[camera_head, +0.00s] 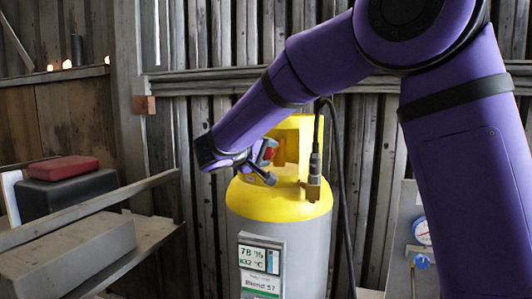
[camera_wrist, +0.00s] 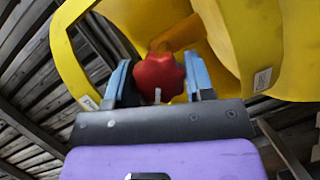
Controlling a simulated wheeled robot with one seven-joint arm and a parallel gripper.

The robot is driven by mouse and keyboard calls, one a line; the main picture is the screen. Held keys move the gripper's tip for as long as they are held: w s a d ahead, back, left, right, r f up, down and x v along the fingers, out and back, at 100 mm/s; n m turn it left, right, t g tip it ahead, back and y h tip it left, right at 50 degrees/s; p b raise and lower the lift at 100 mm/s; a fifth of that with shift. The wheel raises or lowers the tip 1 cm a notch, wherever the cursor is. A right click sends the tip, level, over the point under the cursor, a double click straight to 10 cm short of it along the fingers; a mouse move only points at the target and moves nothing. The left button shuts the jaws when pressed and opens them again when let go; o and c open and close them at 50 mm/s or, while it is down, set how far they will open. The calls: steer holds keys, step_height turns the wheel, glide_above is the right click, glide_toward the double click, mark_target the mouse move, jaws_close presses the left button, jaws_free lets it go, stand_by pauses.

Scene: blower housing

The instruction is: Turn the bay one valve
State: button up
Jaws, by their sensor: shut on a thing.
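A red lobed valve knob (camera_head: 269,153) is at the yellow top of a grey gas cylinder (camera_head: 275,245). In the wrist view the red knob (camera_wrist: 158,77) sits between the two blue fingers of my gripper (camera_wrist: 160,82). My gripper is shut on the knob, one finger on each side. In the head view my gripper (camera_head: 262,163) reaches the knob from the left, and its fingers partly cover it. The yellow collar (camera_wrist: 222,30) surrounds the knob from behind. The valve stem is hidden, and I see no bay label.
A black hose (camera_head: 333,130) runs from a brass fitting (camera_head: 313,188) on the cylinder. A display (camera_head: 260,258) reads 78 % and 32 °C. A pressure gauge (camera_head: 421,231) and blue knob (camera_head: 421,262) are at right.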

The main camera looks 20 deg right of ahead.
steer(key=n+h, duration=0.1)
steer(key=n, duration=0.1)
steer(key=n+h, duration=0.1)
steer(key=n, duration=0.2)
steer(key=shift+f+t, duration=0.1)
steer(key=shift+t, duration=0.3)
steer(key=shift+n+t+h, duration=0.4)
steer(key=shift+n+t, duration=0.3)
steer(key=shift+n, duration=1.5)
steer(key=shift+f, duration=0.1)
steer(key=o, duration=0.9)
steer(key=v, duration=1)
steer(key=shift+s+a+f, duration=0.1)
steer(key=shift+s+a, duration=0.15)
steer(key=shift+a, duration=0.05)
